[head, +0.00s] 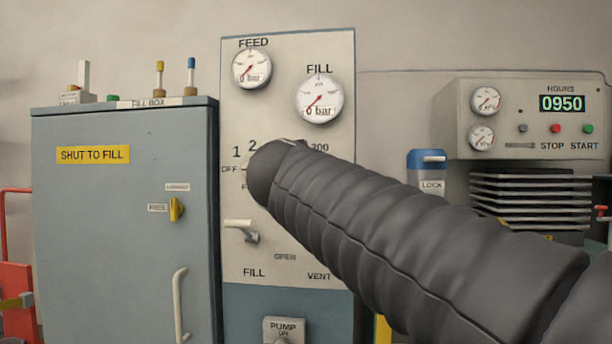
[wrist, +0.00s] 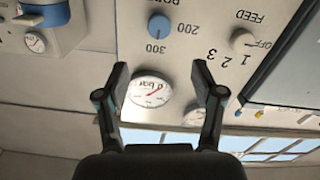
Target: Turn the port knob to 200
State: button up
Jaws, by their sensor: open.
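The port knob (wrist: 159,24) is a round blue knob near the top of the wrist view, which shows the panel upside down. The number 300 stands just below it and 200 to its right; its label is cut off by the top edge. I cannot tell where its pointer stands. My gripper (wrist: 160,80) is open and empty, with the two fingers wide apart. In the picture, the fingertips lie below the knob, apart from it. In the head view, my dark arm covers the port knob and my gripper.
The panel (head: 238,200) carries two gauges (head: 251,69) (head: 319,98) and a white fill lever (head: 240,226). A pale feed knob (wrist: 242,41) sits near the port knob. A grey cabinet (head: 120,240) stands left; a machine with a 0950 display (head: 562,103) stands right.

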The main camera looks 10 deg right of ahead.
jog(key=p+x, duration=0.3)
jog(key=x, duration=1)
jog(key=shift+w, duration=0.2)
jog(key=shift+d+f, duration=0.1)
jog(key=shift+d, duration=0.05)
jog(key=shift+c, duration=0.3)
jog(key=c, duration=1.1)
